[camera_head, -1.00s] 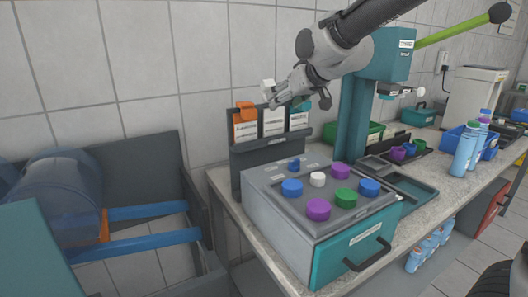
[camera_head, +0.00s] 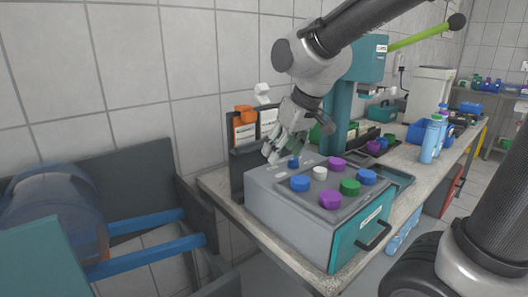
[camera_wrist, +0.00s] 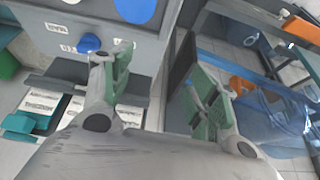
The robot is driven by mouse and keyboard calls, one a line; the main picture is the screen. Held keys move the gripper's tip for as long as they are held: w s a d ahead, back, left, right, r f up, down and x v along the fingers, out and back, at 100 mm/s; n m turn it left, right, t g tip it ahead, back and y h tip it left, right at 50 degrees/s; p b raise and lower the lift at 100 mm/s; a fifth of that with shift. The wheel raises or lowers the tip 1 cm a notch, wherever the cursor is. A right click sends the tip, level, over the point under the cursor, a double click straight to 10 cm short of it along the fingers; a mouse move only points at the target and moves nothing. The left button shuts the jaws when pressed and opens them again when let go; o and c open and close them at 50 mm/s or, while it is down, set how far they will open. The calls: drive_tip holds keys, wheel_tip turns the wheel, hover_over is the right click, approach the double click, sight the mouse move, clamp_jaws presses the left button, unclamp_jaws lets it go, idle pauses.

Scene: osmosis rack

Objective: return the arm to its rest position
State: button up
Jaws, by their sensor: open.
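My gripper (camera_head: 279,152) is open, with nothing between its fingers. In the head view it points down beside the back left edge of the grey control box (camera_head: 270,205), in front of the bottle rack. In the wrist view its two green-padded fingers (camera_wrist: 163,88) are spread wide apart. The rack (camera_head: 240,162) holds an orange-capped pack (camera_head: 243,131) and a white-capped pack (camera_head: 267,119). My arm hides the right part of the rack. A teal cap (camera_wrist: 20,122) shows at the lower left of the wrist view. I cannot tell whether the fingers touch the box.
The box has several coloured knobs, including a blue one (camera_head: 299,183) and a purple one (camera_head: 330,199). A teal press stand (camera_head: 340,112) rises behind my arm. A blue tank (camera_head: 50,205) sits in a dark frame at left. The floor shows at lower right.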

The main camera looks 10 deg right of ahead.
drive_tip(key=shift+s, duration=0.3)
